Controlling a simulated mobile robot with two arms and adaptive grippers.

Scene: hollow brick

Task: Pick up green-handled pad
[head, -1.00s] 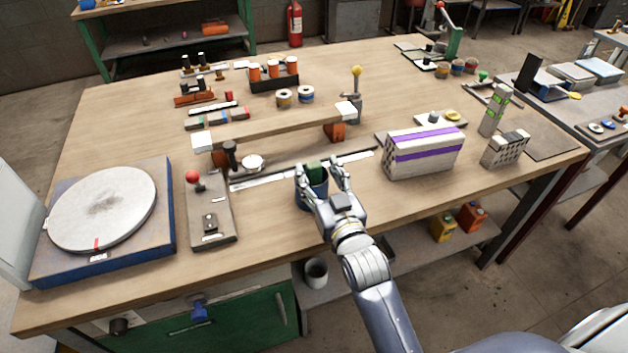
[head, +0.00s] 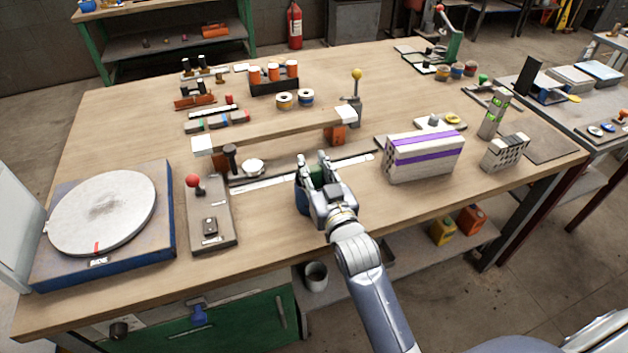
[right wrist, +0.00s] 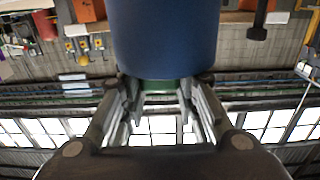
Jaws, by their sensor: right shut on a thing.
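The green-handled pad (head: 317,174) shows as a green piece between the fingers of my right gripper (head: 314,166). My right gripper is shut on this green handle, at the mouth of a blue cup (head: 301,204) on the workbench. In the right wrist view the green part (right wrist: 160,86) sits between the fingertips, right against the rim of the blue cup (right wrist: 165,40). The rest of the pad is hidden by the cup and my fingers. My left gripper is not in view.
A striped hollow brick (head: 424,157) stands to the right on the workbench (head: 330,230). A lever fixture with a red knob (head: 210,220) and a round turntable (head: 103,210) are to the left. A long raised bar (head: 270,133) lies behind the cup.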

